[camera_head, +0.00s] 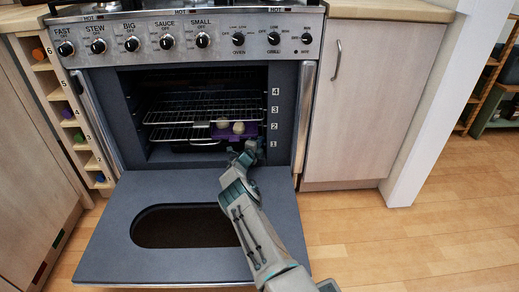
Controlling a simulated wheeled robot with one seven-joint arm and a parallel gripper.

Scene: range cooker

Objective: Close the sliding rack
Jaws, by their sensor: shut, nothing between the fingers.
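The oven (294,110) stands open, with its door (125,222) folded down flat in front. Wire racks (185,108) sit inside the oven, one above the other; the lower rack (170,133) appears to reach a little further forward. A purple tray (219,134) with pale round items (239,128) rests at the right of the lower rack. My gripper (247,149) is inside the oven opening at the lower right, close to the tray and the rack's front. It is shut and empty. Whether it touches the rack cannot be told.
My arm reaches over the open door from the lower right. Knobs line the front panel (220,38) above. A cabinet (370,95) stands to the right and a narrow shelf unit (55,95) to the left. The wooden floor (430,240) at right is clear.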

